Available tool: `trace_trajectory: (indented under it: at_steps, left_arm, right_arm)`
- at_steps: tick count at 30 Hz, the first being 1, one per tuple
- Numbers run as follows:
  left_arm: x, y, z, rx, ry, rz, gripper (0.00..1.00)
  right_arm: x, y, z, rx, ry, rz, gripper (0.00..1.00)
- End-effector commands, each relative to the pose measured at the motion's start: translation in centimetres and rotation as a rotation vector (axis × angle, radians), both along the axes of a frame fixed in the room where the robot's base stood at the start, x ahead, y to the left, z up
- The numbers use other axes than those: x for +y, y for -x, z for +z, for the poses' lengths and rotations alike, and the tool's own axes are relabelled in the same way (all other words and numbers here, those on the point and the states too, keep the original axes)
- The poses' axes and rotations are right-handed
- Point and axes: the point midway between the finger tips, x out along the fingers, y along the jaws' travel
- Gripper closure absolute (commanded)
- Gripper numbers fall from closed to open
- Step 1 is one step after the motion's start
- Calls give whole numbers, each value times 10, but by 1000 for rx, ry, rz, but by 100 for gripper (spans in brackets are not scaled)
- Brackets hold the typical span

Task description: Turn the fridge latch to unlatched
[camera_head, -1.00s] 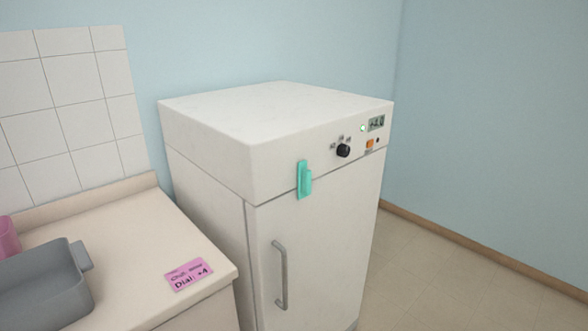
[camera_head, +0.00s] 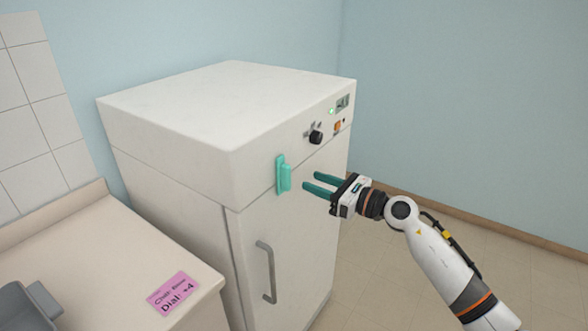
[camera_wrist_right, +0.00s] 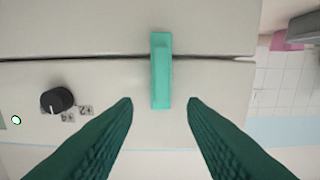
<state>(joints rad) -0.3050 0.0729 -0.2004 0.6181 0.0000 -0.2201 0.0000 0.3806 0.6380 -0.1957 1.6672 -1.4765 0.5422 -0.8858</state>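The fridge (camera_head: 200,120) is a white cabinet with a shut door. Its teal latch (camera_head: 284,176) sits upright across the seam between the top panel and the door. My right gripper (camera_head: 312,182) is open and empty, just right of the latch, its fingers pointing at the fridge front. In the right wrist view the latch (camera_wrist_right: 161,72) stands between and ahead of the two green fingers (camera_wrist_right: 160,102), apart from both. My left gripper is not in view.
A black dial (camera_head: 316,137), a small display (camera_head: 343,102) and an orange switch are on the top panel. A grey door handle (camera_head: 268,272) is below the latch. A counter (camera_head: 100,250) with a pink note (camera_head: 173,293) and grey tray (camera_head: 30,306) stands left.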

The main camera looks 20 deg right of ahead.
Motion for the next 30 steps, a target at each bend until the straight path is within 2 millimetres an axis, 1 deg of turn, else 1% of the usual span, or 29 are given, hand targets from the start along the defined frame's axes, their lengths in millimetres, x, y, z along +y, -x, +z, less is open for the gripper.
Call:
trace_trajectory:
  at_steps: [1,3,6,9,14,22,23,27,30]
  left_arm:
    - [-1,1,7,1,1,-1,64]
    - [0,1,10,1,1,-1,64]
    - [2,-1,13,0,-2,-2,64]
    - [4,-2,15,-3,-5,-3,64]
    - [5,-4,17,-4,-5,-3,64]
    - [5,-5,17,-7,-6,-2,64]
    - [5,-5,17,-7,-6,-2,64]
    - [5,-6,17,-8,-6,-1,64]
    - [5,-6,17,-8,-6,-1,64]
  right_arm:
    - [8,-9,5,-1,-4,2,62]
    - [16,-20,4,1,-7,0,62]
    - [27,-33,3,0,-5,2,62]
    - [33,-43,2,1,-5,0,62]
    - [40,-50,0,2,-3,0,62]
    - [40,-51,0,2,-2,0,62]
    - [40,-51,0,2,-2,0,63]
    - [40,-51,0,2,-2,0,86]
    - [40,-51,0,2,-2,0,100]
